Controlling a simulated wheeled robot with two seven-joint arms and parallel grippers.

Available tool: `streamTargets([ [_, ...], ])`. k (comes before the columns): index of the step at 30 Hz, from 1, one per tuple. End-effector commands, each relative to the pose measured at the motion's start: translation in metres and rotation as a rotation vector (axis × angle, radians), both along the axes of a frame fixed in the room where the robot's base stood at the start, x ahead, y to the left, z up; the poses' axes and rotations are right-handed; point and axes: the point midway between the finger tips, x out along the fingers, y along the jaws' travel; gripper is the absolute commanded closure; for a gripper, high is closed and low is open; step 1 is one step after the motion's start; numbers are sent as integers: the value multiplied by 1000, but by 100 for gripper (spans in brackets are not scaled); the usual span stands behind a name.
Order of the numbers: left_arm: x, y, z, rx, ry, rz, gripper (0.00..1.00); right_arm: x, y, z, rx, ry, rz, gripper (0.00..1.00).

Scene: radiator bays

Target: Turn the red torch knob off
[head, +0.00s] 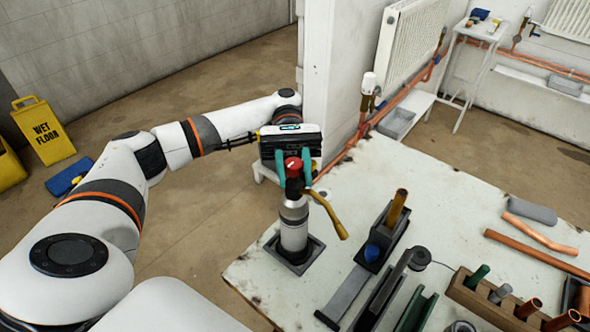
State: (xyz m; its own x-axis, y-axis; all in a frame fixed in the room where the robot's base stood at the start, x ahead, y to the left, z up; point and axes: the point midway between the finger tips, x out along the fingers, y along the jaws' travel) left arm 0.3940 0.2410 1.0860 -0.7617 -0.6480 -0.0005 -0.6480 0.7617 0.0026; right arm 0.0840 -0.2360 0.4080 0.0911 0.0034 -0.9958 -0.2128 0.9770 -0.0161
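The torch stands upright in a dark square holder on the near left part of the workbench. It has a grey and white cylinder (294,225), a brass nozzle (330,214) pointing down to the right, and a red knob (292,164) with a white mark on top. My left gripper (294,172) reaches in from the left, with its teal fingers on either side of the red knob. The fingers look open, with a narrow gap to the knob; contact is hard to judge. My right gripper is not in view.
The workbench (410,185) holds a clamp-like tool with a brass pipe (397,208), a wooden rack (480,300) with several pipes, and loose copper pipes (535,252). A white wall end (318,70) rises close behind my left gripper. A yellow wet-floor sign (43,130) stands far left.

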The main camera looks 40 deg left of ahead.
Motion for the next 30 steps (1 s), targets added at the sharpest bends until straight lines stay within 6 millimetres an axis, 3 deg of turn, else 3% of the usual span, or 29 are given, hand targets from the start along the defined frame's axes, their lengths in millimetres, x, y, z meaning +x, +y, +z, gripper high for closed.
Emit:
streamTargets([
  [1, 0, 0, 0, 1, 1, 0, 60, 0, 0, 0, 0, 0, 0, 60],
  [3, 0, 0, 0, 0, 0, 1, 49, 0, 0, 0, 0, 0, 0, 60],
  [14, 0, 0, 5, -1, -2, 2, 49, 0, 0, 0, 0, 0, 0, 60],
  [27, 0, 0, 84, -2, -2, 0, 49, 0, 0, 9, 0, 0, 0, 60],
  [30, 0, 0, 95, -2, -1, 0, 49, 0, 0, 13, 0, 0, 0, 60],
])
